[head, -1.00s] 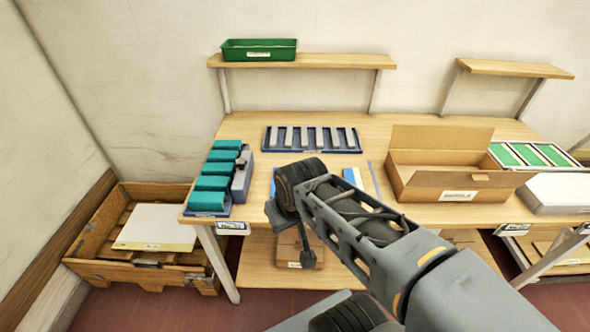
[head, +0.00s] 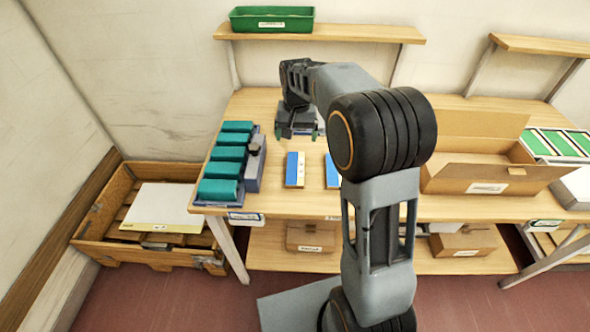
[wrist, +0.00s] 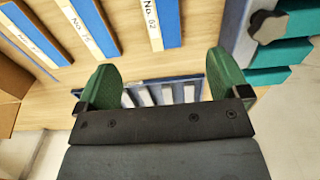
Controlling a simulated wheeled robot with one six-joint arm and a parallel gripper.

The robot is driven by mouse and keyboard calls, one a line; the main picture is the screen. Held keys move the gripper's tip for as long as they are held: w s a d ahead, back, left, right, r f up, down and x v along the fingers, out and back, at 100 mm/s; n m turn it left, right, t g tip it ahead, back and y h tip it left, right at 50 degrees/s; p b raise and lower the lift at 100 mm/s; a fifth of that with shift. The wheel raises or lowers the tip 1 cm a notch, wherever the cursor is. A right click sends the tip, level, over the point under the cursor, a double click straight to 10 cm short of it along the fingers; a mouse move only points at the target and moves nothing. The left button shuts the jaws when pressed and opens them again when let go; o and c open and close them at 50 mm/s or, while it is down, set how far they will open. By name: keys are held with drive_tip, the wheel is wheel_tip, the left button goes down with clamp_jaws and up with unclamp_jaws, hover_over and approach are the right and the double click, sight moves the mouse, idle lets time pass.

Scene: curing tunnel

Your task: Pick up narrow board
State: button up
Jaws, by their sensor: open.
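Several flat blue-and-white boards lie on the workbench. In the head view, one board (head: 294,169) shows whole and another (head: 332,172) is partly behind my arm. I cannot tell for sure which is the narrow board. My gripper (head: 297,132) is open and empty above the back of the bench, apart from the boards. Its green fingers also show in the wrist view (wrist: 166,88).
A blue tray of grey bars (wrist: 148,98) lies beneath my gripper. Teal blocks (head: 224,170) stand in a rack at the left. An open carton (head: 480,185) stands at the right. A green bin (head: 271,19) sits on the shelf above.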

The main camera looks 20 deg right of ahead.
hover_over(296, 167)
wheel_tip(296, 167, down, 8)
drive_tip(key=shift+a, duration=0.1)
drive_tip(key=shift+f+p, duration=0.5)
drive_tip(key=shift+f, duration=2.55)
drive_tip(key=c, duration=1)
